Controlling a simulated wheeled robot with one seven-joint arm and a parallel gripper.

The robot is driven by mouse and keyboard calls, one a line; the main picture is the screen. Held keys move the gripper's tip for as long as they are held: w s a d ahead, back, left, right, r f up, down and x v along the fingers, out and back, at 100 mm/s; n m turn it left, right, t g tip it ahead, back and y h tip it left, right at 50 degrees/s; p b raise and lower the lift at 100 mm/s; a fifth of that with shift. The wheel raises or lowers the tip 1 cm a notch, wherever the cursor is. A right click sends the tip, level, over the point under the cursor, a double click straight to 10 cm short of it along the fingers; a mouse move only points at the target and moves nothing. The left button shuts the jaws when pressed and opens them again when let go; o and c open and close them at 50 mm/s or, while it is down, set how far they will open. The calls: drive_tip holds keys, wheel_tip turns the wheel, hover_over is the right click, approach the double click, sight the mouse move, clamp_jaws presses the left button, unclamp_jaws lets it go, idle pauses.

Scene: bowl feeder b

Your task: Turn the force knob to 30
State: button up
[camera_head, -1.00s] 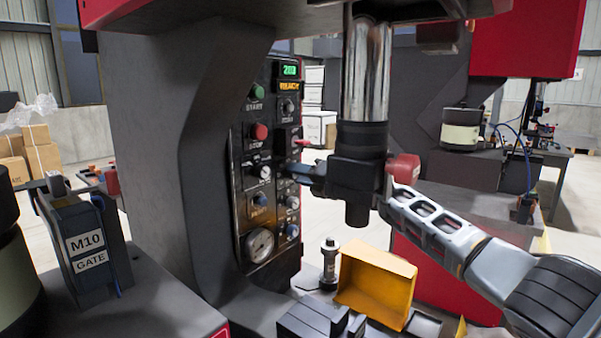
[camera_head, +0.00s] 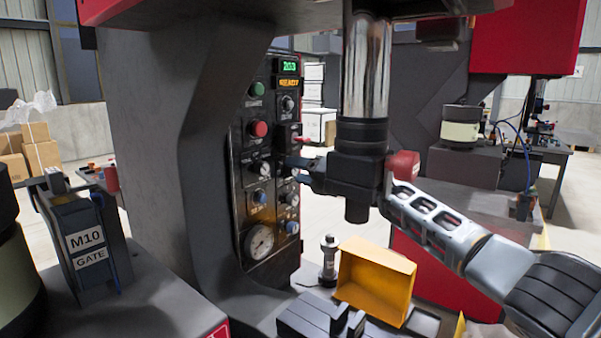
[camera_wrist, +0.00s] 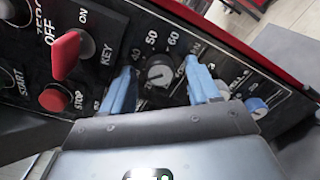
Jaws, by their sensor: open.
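A dark round knob (camera_wrist: 160,73) with a pale face shows in the wrist view, with numbers such as 50 and 60 printed around it. I cannot read its exact setting or see a force label. My gripper (camera_wrist: 159,68) is open, with one blue finger on each side of this knob. Any contact between fingers and knob is not clear. In the head view my gripper (camera_head: 294,171) is at the right side of the black control panel (camera_head: 240,190), and the knob between the fingers is hidden there.
The panel also carries a green start button (camera_head: 256,89), a red stop button (camera_head: 258,129), a gauge (camera_head: 259,242) and several other knobs. A red key switch (camera_wrist: 66,53) lies left of the fingers. A yellow bin (camera_head: 375,282) stands below my gripper.

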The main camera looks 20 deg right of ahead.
drive_tip(key=v, duration=0.7)
drive_tip(key=shift+s+d, duration=0.2)
drive_tip(key=shift+s, duration=0.15)
